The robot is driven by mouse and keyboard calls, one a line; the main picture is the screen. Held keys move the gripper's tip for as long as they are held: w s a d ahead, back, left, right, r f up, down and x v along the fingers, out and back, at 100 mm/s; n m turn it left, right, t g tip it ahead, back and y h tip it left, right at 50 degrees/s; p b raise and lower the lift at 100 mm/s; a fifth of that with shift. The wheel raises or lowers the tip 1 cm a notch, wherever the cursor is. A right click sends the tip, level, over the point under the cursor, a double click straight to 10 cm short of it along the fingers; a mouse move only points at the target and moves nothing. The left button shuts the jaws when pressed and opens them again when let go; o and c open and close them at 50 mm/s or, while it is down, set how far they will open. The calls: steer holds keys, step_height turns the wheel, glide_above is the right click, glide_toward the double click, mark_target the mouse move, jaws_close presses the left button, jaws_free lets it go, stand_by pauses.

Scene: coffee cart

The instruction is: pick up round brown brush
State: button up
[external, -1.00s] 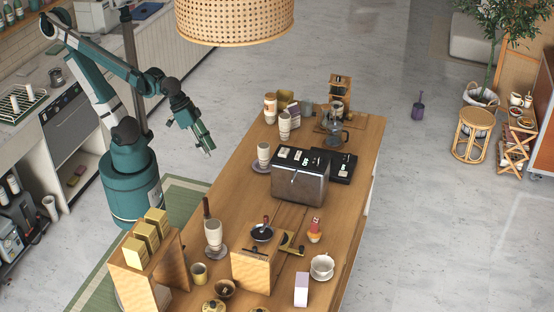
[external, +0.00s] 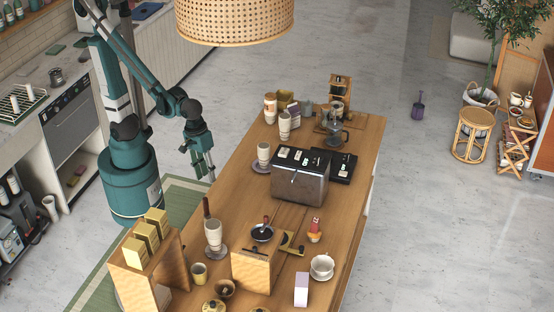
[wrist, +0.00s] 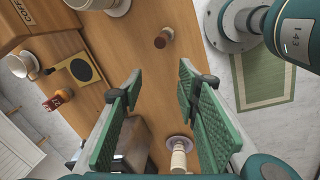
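The round brown brush (external: 206,208) stands at the left edge of the wooden table in the external view, partly behind a pale cup. In the wrist view the brush (wrist: 161,38) shows at upper middle as a small brown cylinder with a lighter end. My gripper (external: 204,178) hangs beside the table's left edge, pointing down, above and a little behind the brush. In the wrist view my gripper (wrist: 160,76) is open, with its green fingers wide apart and nothing between them. The brush lies beyond the fingertips, not touched.
A pale cup (external: 213,232) on a saucer stands close to the brush. Another cup (external: 264,153) and a dark metal box (external: 299,182) stand farther back. A wooden stand with yellow boxes (external: 145,235) is at the front left. Table around the brush is mostly clear.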

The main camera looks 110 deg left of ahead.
mark_target(205, 198)
steer(key=shift+d+f+n+g+p, duration=0.3)
steer(key=shift+d+f+n+g, duration=0.15)
steer(key=shift+d+f+n, duration=0.6)
steer(key=shift+d+f+n+g+p, duration=0.25)
steer(key=shift+d+f+n+g, duration=0.2)
steer(key=shift+d+f+n, duration=0.6)
steer(key=shift+a+f, duration=0.25)
steer(key=shift+f, duration=0.05)
steer(key=shift+f, duration=1.15)
steer(key=shift+f, duration=0.1)
steer(key=shift+w+d+f, duration=0.1)
steer(key=shift+f, duration=2.4)
steer(key=shift+c, duration=0.3)
jaws_close()
